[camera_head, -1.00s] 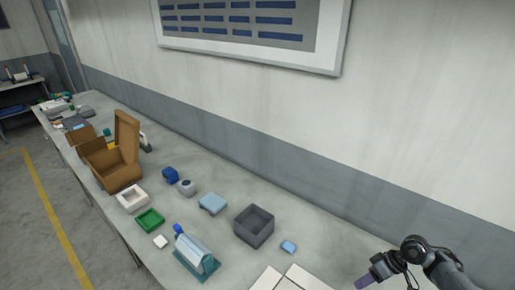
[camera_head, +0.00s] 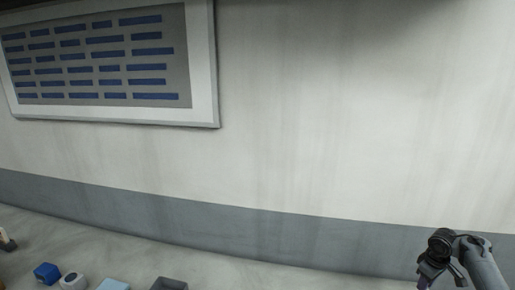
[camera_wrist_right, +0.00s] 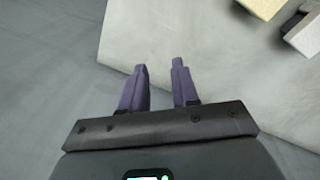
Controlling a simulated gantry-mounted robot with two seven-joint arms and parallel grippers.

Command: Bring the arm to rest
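My right gripper (camera_wrist_right: 159,85) shows in the right wrist view with its two purple fingers apart and nothing between them. It is over the edge of the pale table (camera_wrist_right: 215,60), with grey floor to the left. In the head view my right arm comes in at the lower right, with the gripper (camera_head: 424,284) cut off by the bottom edge. My left gripper is in neither view.
Along the bottom left of the head view are a blue object (camera_head: 47,273), a grey-white round one (camera_head: 73,281), a light blue box (camera_head: 113,285) and a dark grey box (camera_head: 170,284). A wall board (camera_head: 214,60) hangs above. Two blocks, one cream (camera_wrist_right: 262,7), lie at the wrist view's upper right.

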